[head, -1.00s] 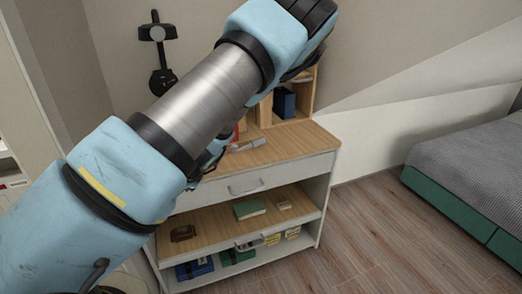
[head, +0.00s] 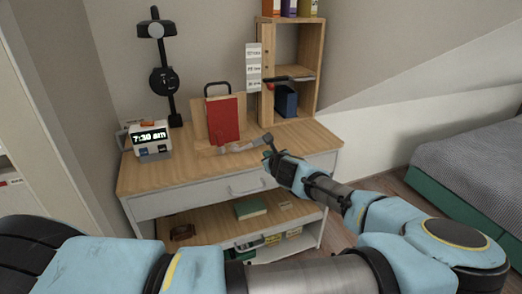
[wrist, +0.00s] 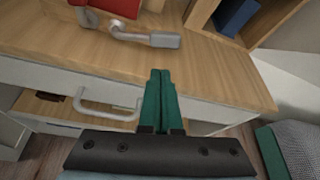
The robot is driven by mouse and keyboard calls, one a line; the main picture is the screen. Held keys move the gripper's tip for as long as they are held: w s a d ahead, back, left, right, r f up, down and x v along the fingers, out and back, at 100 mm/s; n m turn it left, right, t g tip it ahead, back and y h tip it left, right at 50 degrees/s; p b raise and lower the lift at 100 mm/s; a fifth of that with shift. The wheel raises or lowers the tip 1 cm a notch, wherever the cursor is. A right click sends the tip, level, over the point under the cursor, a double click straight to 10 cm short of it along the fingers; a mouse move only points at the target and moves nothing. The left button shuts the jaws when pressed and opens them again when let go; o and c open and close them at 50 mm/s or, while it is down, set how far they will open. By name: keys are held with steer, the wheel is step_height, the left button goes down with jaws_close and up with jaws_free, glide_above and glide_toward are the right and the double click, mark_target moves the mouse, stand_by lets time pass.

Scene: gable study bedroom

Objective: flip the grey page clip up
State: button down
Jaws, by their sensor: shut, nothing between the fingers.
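The grey page clip (head: 240,147) is a bent grey rod with a flat paddle end, low in front of a red book (head: 223,120). The book leans upright on a wooden stand (head: 201,125) on the desk top. In the wrist view the clip (wrist: 163,40) lies folded down over the desk, its paddle pointing right, with the book's lower edge (wrist: 118,6) at the top. My gripper (head: 267,150) is by the paddle end in the head view. In the wrist view its green fingers (wrist: 159,75) are shut and empty, short of the paddle, with a gap visible.
A digital clock (head: 151,140) and a black lamp (head: 163,80) stand left on the desk (head: 180,175). A wooden shelf unit (head: 294,95) stands back right. A drawer with a metal handle (head: 248,190) is below the desk top. A bed (head: 475,165) is far right.

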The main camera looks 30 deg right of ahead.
mark_target(261, 155)
steer(key=p+x, duration=0.2)
steer(key=x, duration=0.8)
steer(key=shift+r+n+h+b, duration=0.4)
steer(key=shift+r+n+b, duration=0.05)
steer(key=shift+r+n, duration=0.05)
stand_by(0.7)
steer(key=shift+a+r+b, duration=0.15)
steer(key=shift+r+b, duration=0.1)
steer(key=shift+b, duration=0.15)
steer(key=r+n+h+b, duration=0.1)
steer(key=a+r+n+b, duration=0.1)
steer(key=b, duration=0.1)
steer(key=r+n+h+b, duration=0.1)
steer(key=n, duration=0.1)
steer(key=shift+w+a+t+h+b, duration=0.15)
steer(key=shift+a+t+h+b, duration=0.15)
steer(key=shift+a, duration=0.05)
steer(key=shift+w+a+r+n+h+b, duration=0.1)
steer(key=shift+a+r+n+h+b, duration=0.6)
steer(key=shift+n+b, duration=0.4)
steer(key=shift+w+a+r+n+t+h+b, duration=0.1)
steer(key=shift+a+r+n+t+h+b, duration=0.25)
steer(key=shift+a+n+b, duration=0.5)
steer(key=shift+w+a+r+n+t+h+b, duration=0.15)
steer(key=shift+a+r+n+t+b, duration=0.4)
steer(key=shift+n+b, duration=0.4)
steer(key=shift+s+a+r, duration=0.1)
steer(key=shift+a+r, duration=0.05)
